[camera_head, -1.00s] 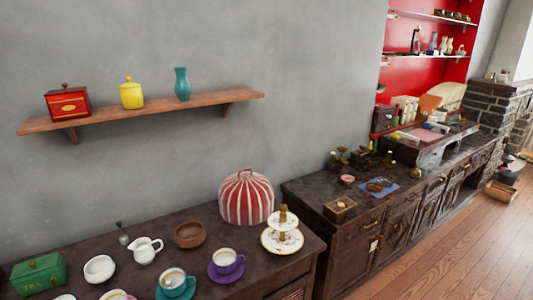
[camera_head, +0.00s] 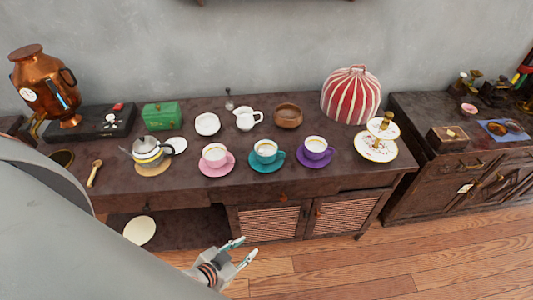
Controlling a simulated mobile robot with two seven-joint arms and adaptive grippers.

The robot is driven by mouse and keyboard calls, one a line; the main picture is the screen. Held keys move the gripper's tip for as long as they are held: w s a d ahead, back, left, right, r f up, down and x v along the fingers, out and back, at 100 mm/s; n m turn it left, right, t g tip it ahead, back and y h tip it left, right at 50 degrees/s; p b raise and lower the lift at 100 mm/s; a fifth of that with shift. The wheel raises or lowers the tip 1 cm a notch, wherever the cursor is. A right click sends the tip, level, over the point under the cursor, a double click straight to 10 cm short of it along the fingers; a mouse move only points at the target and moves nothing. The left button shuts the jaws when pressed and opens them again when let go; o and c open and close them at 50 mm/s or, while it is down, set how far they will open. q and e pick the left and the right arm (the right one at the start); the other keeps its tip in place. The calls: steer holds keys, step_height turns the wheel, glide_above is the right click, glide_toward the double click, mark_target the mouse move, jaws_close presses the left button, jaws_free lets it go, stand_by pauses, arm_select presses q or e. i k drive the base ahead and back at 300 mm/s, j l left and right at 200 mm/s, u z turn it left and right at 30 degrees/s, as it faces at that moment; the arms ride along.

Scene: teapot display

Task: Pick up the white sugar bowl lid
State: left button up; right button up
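A white sugar bowl (camera_head: 207,124) stands on the dark sideboard behind the pink cup, seemingly without a cover. A small white disc (camera_head: 178,145) lies beside the striped teapot (camera_head: 148,152); it may be the sugar bowl lid, but it is too small to be sure. My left gripper (camera_head: 239,252) is low in front of the sideboard, below its top and well away from the disc. Its two fingers are apart with nothing between them. My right gripper is out of view.
Pink (camera_head: 216,157), teal (camera_head: 266,152) and purple (camera_head: 315,150) cups on saucers line the front of the top. A white creamer (camera_head: 246,119), green tea box (camera_head: 161,116) and wooden bowl (camera_head: 288,116) stand behind. A pale round thing (camera_head: 140,230) is on the lower shelf.

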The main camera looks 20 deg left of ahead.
mark_target(179, 144)
steer(key=u, duration=1.6)
